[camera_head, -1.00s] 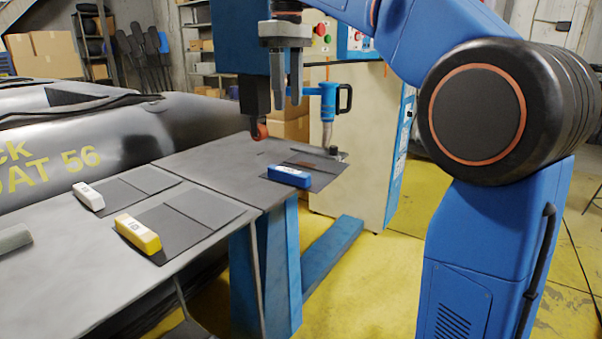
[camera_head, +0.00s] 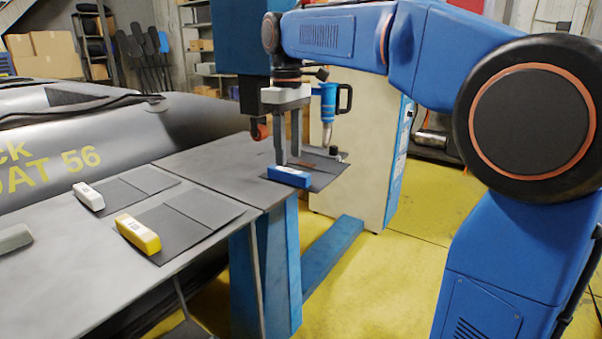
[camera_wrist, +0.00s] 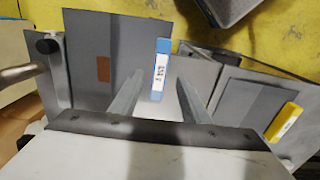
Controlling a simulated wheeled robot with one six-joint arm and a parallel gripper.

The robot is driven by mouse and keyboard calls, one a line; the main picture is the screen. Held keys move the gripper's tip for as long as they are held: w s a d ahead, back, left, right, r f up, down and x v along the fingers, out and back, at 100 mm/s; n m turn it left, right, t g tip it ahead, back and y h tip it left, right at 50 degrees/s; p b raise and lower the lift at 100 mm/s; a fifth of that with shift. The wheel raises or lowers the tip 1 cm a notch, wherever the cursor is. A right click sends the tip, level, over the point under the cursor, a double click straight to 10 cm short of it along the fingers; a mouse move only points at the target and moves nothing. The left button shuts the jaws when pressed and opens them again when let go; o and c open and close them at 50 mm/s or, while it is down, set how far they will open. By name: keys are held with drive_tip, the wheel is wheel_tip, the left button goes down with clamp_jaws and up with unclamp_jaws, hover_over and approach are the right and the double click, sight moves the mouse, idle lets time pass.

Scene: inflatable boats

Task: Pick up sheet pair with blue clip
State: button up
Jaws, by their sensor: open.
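The sheet pair (camera_head: 325,178) is dark grey and lies flat at the far end of the grey table, with a blue clip (camera_head: 289,177) on its near edge. In the wrist view, the sheet pair (camera_wrist: 90,90) shows a brown patch, and the blue clip (camera_wrist: 160,68) has a white label. My gripper (camera_head: 288,160) is open and empty, pointing down just behind and above the clip. In the wrist view, my gripper's fingers (camera_wrist: 160,84) appear on either side of the clip's line. I cannot tell the exact height gap.
A yellow clip (camera_head: 138,233) and a white clip (camera_head: 88,196) hold other sheets on the table (camera_head: 215,155). A blue machine head with an orange roller (camera_head: 260,131) stands close left of my gripper. A blue-handled tool (camera_head: 328,100) is behind it.

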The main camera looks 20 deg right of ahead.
sight(288, 170)
drive_tip(key=shift+w+f, duration=0.1)
drive_tip(key=shift+f, duration=2.05)
clamp_jaws()
